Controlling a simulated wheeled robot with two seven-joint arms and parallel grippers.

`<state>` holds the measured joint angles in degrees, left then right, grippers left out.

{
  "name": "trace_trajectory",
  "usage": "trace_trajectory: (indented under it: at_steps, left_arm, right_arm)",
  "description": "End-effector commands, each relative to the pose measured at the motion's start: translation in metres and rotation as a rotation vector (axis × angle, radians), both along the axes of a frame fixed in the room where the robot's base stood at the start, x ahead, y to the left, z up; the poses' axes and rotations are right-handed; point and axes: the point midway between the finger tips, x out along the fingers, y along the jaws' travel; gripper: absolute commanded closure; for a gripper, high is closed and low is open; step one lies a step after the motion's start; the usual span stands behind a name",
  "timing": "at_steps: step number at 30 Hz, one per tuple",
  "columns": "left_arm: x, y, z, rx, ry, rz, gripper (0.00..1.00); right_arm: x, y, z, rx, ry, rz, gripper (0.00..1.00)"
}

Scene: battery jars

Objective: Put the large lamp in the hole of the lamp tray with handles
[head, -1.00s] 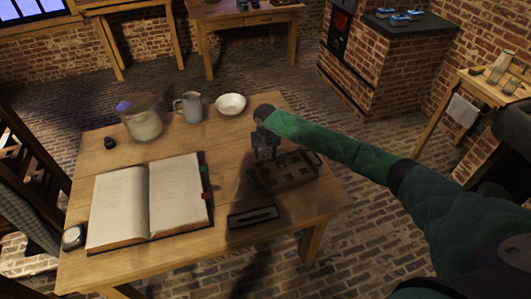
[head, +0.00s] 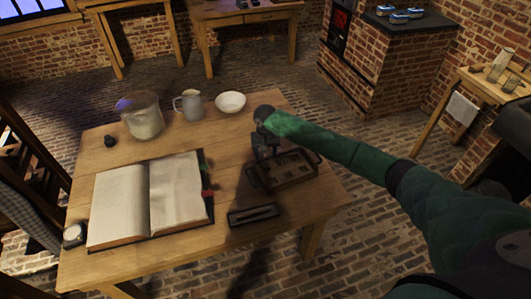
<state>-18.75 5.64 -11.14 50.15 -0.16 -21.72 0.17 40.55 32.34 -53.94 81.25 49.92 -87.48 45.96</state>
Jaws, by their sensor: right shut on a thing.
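The lamp tray with handles (head: 290,181) is a dark brown tray with several holes, near the right edge of the wooden table. My right gripper (head: 263,155) points down at the tray's back left edge, over or beside it; I cannot tell if it touches. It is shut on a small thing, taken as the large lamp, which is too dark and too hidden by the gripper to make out. My left gripper is not in view.
On the table (head: 130,262) are an open book (head: 150,200), a glass jar (head: 143,118), a pitcher (head: 188,106), a white bowl (head: 230,102), a small dark flat tray (head: 252,215) and a small round jar (head: 74,236). Bare wood lies between the book and the tray.

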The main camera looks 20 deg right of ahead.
Motion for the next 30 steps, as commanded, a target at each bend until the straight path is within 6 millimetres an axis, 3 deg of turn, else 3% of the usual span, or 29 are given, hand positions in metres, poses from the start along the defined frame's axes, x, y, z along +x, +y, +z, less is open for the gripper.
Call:
trace_trajectory:
  at_steps: [15,29,30]
  left_arm:
    - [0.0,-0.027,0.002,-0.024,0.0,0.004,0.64]
    - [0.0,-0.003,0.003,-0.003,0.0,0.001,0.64]
    - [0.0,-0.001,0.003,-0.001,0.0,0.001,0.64]
  right_arm:
    - [0.0,0.001,-0.007,0.0,0.0,0.0,0.74]
    - [0.0,0.0,-0.011,0.0,0.0,0.0,0.74]
    - [0.0,0.0,-0.011,0.0,0.0,0.0,0.39]
